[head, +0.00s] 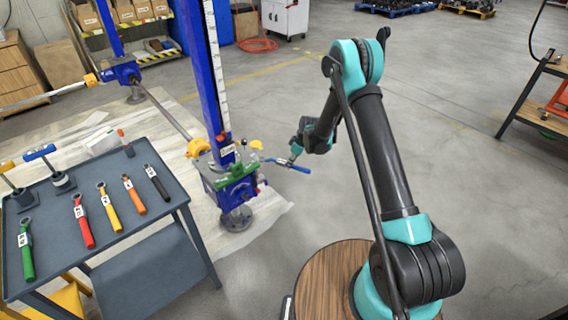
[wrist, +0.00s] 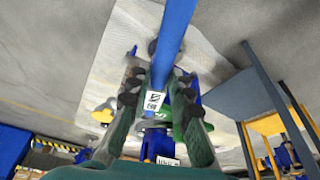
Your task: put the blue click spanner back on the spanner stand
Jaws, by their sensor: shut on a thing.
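The blue click spanner (head: 284,162) is held in the air by my gripper (head: 296,155), just right of the screw jack with the green and blue body. In the wrist view the spanner's blue handle (wrist: 169,50) with a white label runs between the fingers of my gripper (wrist: 158,88), which is shut on it. The grey table (head: 110,251) at left carries a row of green, red, yellow, orange and black spanners. I take this table for the spanner stand; no separate rack shows clearly.
The blue screw jack (head: 238,185) stands on a pale sheet between my gripper and the grey table. Two T-handled tools (head: 42,153) stand at the table's back left. A yellow step (head: 70,298) is below the table. Open concrete floor lies right of the jack.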

